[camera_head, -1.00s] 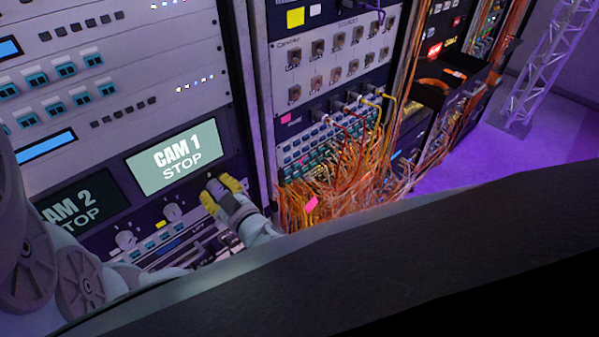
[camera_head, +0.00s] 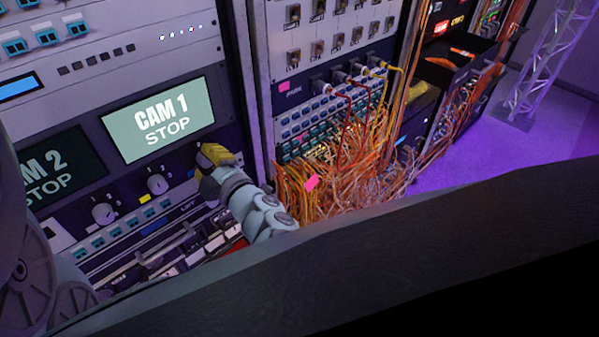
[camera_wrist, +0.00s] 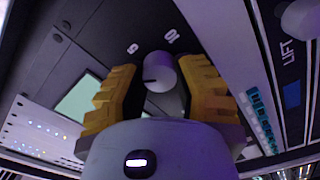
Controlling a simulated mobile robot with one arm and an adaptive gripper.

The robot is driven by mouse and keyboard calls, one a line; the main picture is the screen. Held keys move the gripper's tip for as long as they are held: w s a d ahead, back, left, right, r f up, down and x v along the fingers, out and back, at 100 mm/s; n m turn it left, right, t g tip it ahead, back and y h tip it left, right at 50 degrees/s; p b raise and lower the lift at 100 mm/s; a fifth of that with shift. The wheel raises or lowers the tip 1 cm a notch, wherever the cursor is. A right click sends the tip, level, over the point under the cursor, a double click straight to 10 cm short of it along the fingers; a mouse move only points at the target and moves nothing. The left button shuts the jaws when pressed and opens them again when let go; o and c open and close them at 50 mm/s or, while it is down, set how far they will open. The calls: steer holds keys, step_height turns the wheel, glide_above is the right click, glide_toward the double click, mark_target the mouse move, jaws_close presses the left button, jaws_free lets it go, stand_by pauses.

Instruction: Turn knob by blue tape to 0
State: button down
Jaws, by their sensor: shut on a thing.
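In the wrist view a pale round knob (camera_wrist: 160,72) sits between the two yellow fingers of my gripper (camera_wrist: 158,85), which are shut on it. A dark mark shows on the knob's lower left side. In the head view my gripper (camera_head: 214,155) is at the right end of the knob row, below the CAM 1 screen, and hides the knob. A small blue patch (camera_head: 190,173), seemingly the blue tape, lies just left of the fingers.
Two other knobs (camera_head: 157,185) and (camera_head: 103,213) stand to the left, with yellow tape (camera_head: 145,198) between them. The CAM 1 STOP screen (camera_head: 160,120) is above. Orange cables (camera_head: 330,180) hang in a tangle from the neighbouring rack at right.

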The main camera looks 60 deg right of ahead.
steer(key=n+b, duration=0.5)
steer(key=n, duration=0.1)
steer(key=shift+a, duration=0.1)
stand_by(0.4)
steer(key=c, duration=0.6)
jaws_free()
steer(key=shift+s, duration=0.55)
steer(key=v, duration=1.1)
steer(key=shift+f, duration=0.1)
